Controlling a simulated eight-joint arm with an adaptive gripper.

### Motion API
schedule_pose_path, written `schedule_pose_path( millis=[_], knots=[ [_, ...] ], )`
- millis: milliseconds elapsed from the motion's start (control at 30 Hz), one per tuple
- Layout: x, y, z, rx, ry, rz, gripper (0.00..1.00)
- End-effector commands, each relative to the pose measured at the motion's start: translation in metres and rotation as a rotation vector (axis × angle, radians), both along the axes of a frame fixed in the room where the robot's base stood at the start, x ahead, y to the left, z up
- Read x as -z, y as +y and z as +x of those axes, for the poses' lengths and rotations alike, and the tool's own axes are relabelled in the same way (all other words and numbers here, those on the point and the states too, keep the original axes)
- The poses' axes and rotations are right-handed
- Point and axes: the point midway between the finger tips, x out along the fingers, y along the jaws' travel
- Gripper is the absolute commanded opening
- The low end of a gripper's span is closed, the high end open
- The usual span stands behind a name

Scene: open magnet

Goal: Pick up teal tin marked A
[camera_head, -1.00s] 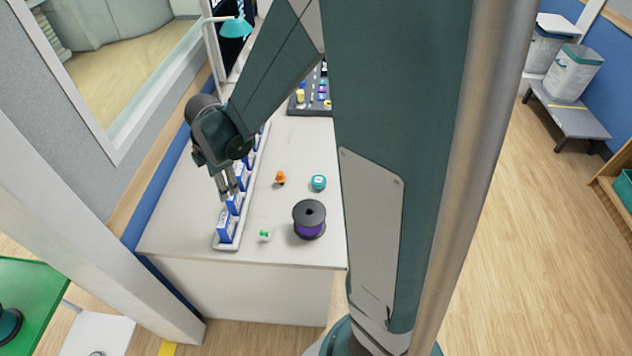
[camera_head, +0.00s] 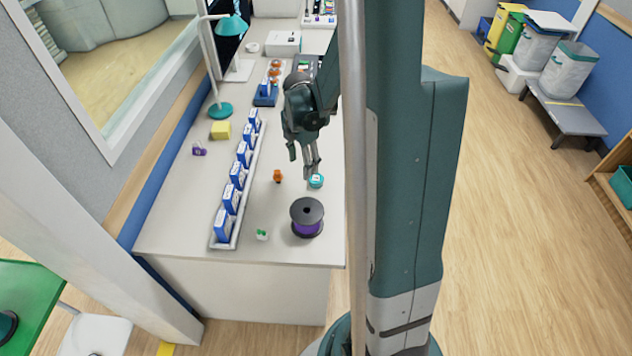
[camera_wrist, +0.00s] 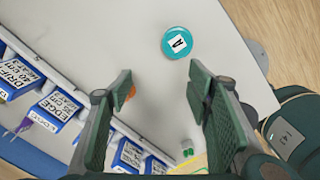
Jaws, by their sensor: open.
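The teal tin marked A (camera_head: 316,181) stands on the white table, near its right edge. In the wrist view the tin (camera_wrist: 178,43) shows its round top with a white label and a black A, beyond my fingertips. My gripper (camera_head: 312,172) is above the table, close to the tin in the head view, with its fingers pointing down. In the wrist view my gripper (camera_wrist: 162,85) has its two fingers wide apart with nothing between them. The tin lies ahead of the fingers, apart from them.
An orange piece (camera_head: 278,176) stands left of the tin. A black spool with purple winding (camera_head: 307,218) and a small green-and-white item (camera_head: 262,235) are nearer the front. A rack of blue-and-white boxes (camera_head: 236,173) runs along the left.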

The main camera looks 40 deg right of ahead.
Motion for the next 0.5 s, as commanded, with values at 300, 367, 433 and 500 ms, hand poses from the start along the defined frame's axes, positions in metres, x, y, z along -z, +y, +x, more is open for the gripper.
schedule_pose_path(
  millis=[300,367,433,500],
  knots=[
    [0.009,-0.038,-0.023,-0.004,0.027,0.013,0.5],
    [0.009,-0.04,-0.024,-0.005,0.028,0.014,0.5],
    [0.009,-0.04,-0.025,-0.005,0.029,0.014,0.5],
    [0.009,-0.04,-0.024,-0.005,0.028,0.014,0.5]
  ],
)
